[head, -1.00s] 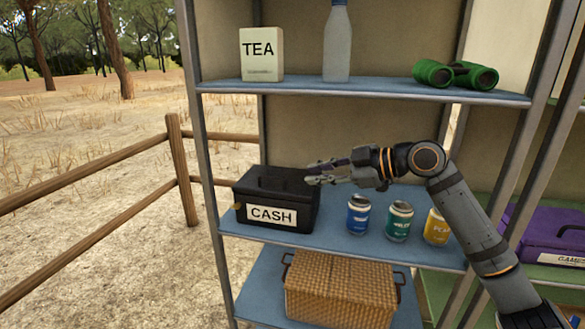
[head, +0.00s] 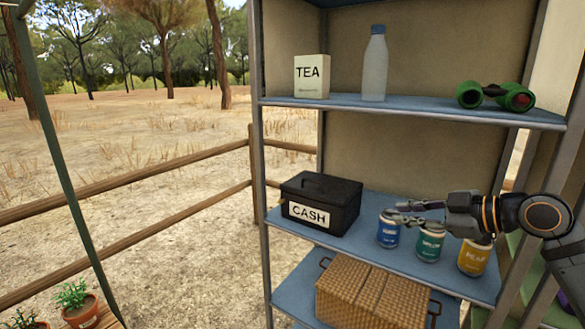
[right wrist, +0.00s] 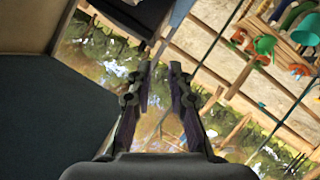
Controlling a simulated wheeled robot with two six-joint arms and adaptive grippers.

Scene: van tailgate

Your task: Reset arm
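My right gripper (head: 390,212) reaches in from the right at the middle shelf, its fingers pointing left. In the head view it overlaps the tops of the blue can (head: 388,234) and the teal can (head: 430,246); I cannot tell whether it touches them. In the right wrist view the gripper (right wrist: 161,68) shows two separated fingers with nothing between them. The yellow can (head: 473,260) stands below my wrist. My left gripper is not in view.
A black cash box (head: 320,205) stands left of the cans on the middle shelf (head: 365,238). A tea box (head: 311,76), a bottle (head: 375,65) and green binoculars (head: 495,96) stand above. A wicker basket (head: 370,295) is below. Shelf posts flank the bay.

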